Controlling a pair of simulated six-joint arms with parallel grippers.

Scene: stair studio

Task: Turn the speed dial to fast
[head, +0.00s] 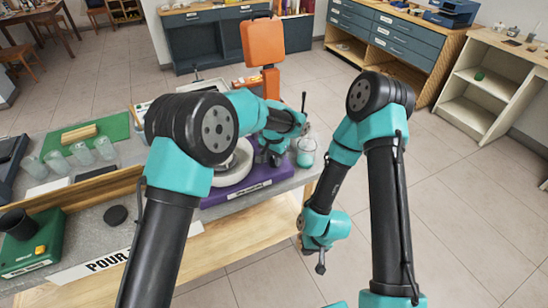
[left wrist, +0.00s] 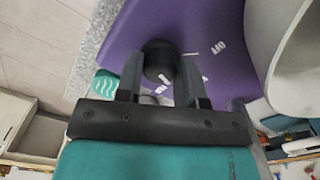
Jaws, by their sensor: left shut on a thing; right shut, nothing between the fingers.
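The purple machine base (head: 258,187) stands at the worktop's right end, partly hidden behind my left arm. In the left wrist view its purple face (left wrist: 205,30) carries a round black dial (left wrist: 158,55) with a white pointer mark. My left gripper (left wrist: 160,70) is shut on the dial, one finger on each side. An "OFF" label lies right of the dial; other white labels by the fingers are partly hidden and unreadable. In the head view my left gripper (head: 272,156) is at the base's right end. My right gripper (head: 320,266) is shut and empty, low beyond the worktop's front edge.
A grey-white round part (head: 240,160) sits on the purple base. Glasses (head: 82,153) and a green machine (head: 35,243) are at left. Open floor lies to the right.

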